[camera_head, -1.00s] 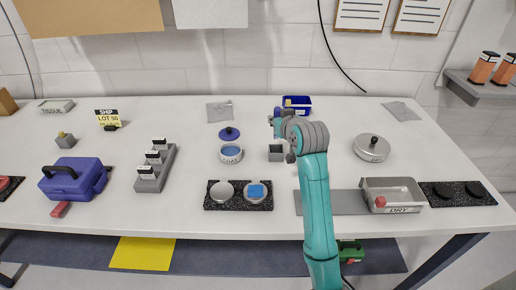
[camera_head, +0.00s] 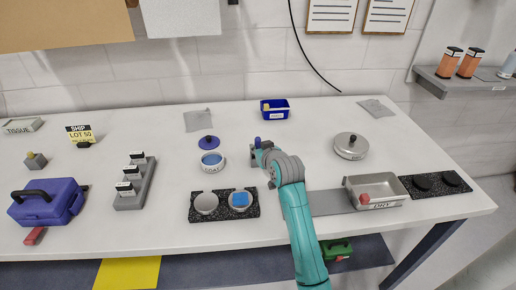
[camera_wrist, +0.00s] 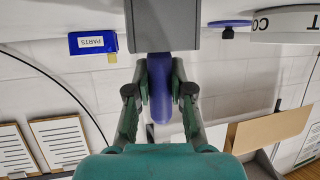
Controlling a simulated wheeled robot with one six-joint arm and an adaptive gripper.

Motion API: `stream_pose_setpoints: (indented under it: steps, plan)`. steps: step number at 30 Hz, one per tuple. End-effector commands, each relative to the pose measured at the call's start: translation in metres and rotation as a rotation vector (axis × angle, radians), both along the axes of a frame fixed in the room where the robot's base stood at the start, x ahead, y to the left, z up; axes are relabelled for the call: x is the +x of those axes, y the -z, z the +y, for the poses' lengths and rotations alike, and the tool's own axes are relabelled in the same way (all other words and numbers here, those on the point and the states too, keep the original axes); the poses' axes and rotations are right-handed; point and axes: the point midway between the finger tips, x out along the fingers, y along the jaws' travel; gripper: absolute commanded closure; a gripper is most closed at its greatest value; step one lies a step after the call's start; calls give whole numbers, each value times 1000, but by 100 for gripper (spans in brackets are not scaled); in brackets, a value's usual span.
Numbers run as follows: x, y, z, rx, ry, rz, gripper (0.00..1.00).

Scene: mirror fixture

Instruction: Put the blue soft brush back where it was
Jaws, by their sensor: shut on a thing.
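My gripper (camera_wrist: 159,80) is shut on the blue soft brush (camera_wrist: 160,100) in the wrist view, with a finger on each side of its rounded handle. A grey block (camera_wrist: 183,40) is right against the brush's other end at the top of that view; I cannot tell how deep the brush sits in it. In the head view my gripper (camera_head: 262,154) is low over the table, right of the COAT cup. The blue tip of the brush (camera_head: 257,141) shows above it.
The COAT cup (camera_head: 212,164) and its blue lid (camera_head: 209,142) are to the left. A blue PARTS bin (camera_head: 275,110) stands behind. A black tray (camera_head: 224,215) with two round dishes lies in front. A round metal lidded pot (camera_head: 350,146) and a DRY tray (camera_head: 374,192) are right.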

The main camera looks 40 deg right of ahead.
Motion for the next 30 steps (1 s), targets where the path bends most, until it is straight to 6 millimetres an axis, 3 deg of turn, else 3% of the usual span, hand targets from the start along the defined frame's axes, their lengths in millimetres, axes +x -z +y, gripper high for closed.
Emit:
stream_pose_setpoints:
  steps: [9, 10, 13, 24, 30]
  plan:
    - [0, 2, 0, 0, 0, -1, 100]
    - [0, 2, 0, 0, 0, -1, 76]
    - [0, 2, 0, 0, 0, -1, 54]
    - [0, -2, 0, -1, 0, -2, 54]
    - [-25, -11, 8, -1, 1, -1, 54]
